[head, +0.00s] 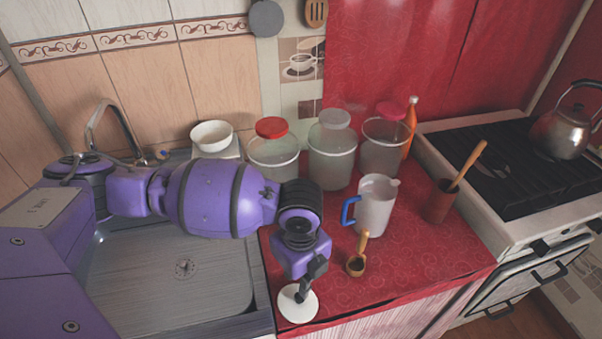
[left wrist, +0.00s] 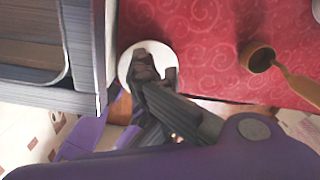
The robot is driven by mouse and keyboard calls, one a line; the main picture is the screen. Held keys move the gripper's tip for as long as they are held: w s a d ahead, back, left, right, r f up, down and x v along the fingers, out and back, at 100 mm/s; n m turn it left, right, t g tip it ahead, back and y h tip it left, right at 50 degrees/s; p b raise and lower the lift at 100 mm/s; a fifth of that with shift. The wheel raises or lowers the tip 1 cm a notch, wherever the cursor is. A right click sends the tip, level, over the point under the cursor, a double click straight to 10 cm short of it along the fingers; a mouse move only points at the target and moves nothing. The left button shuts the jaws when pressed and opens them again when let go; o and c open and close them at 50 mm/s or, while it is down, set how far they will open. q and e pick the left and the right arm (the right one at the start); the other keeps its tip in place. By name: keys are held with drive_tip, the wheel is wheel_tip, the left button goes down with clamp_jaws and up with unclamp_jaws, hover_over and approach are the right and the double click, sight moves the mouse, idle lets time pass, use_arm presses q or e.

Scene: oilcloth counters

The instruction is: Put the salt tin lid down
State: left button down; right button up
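The salt tin lid (head: 289,308) is a flat white disc at the front left corner of the red counter, close to the sink edge. My left gripper (head: 302,293) points down over its middle, with its dark fingers close together there. The left wrist view shows the lid (left wrist: 127,72) under the gripper (left wrist: 156,72); the fingers look shut on its middle and hide the grip point. The lid lies level, at or just above the cloth; I cannot tell if it touches. My right gripper is out of view.
A wooden scoop (head: 356,265) lies right of the lid. Behind stand a jug with a blue handle (head: 375,207), several lidded jars (head: 332,155) and a brown pot (head: 440,202). The sink (head: 180,290) is left, the stove (head: 510,170) right. Red cloth (head: 420,265) is clear at front right.

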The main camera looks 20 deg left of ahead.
use_arm(q)
drive_tip(key=shift+w+f, duration=0.8)
drive_tip(key=shift+f, duration=0.05)
drive_tip(key=shift+w+a+f, duration=0.1)
drive_tip(key=shift+w+f, duration=0.05)
drive_tip(key=shift+f, duration=0.8)
drive_tip(key=shift+w+f, duration=0.15)
drive_tip(key=shift+f, duration=0.75)
drive_tip(key=shift+f, duration=0.3)
drive_tip(key=c, duration=2.5)
unclamp_jaws()
drive_tip(key=shift+s, duration=0.1)
drive_tip(key=o, duration=0.9)
drive_tip(key=shift+f, duration=0.1)
drive_tip(key=shift+c, duration=0.2)
drive_tip(key=o, duration=1.3)
drive_tip(key=shift+o, duration=0.2)
drive_tip(key=shift+r, duration=0.2)
